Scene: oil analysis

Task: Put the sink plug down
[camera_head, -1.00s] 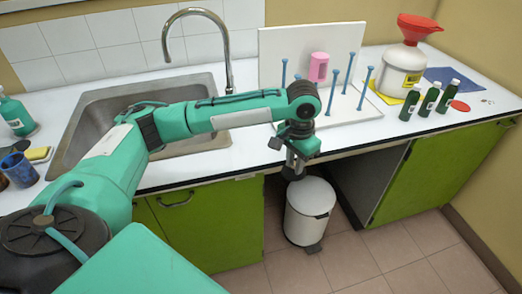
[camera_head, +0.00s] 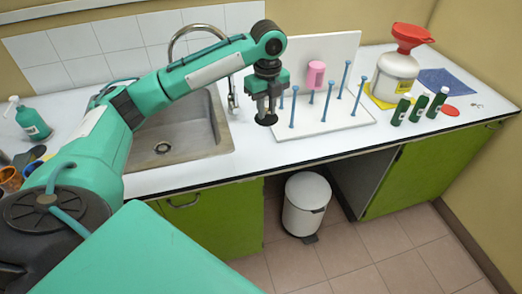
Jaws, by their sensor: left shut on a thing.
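My left gripper (camera_head: 266,108) points down over the strip of white counter between the sink and the drying rack. It is shut on the sink plug (camera_head: 266,119), a small dark round disc held just below the fingertips. The plug appears to be above the counter, but the exact gap is hard to tell. The steel sink (camera_head: 190,145) lies to the left, its far left part hidden behind my left arm. Its drain hole (camera_head: 163,147) shows in the basin floor. My right gripper is not in view.
A white drying rack (camera_head: 345,122) with blue pegs and a pink cup (camera_head: 316,74) stands just right of the gripper. A white jug with a red funnel (camera_head: 397,70) and several green bottles (camera_head: 419,107) stand farther right. A bin (camera_head: 306,204) stands below the counter.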

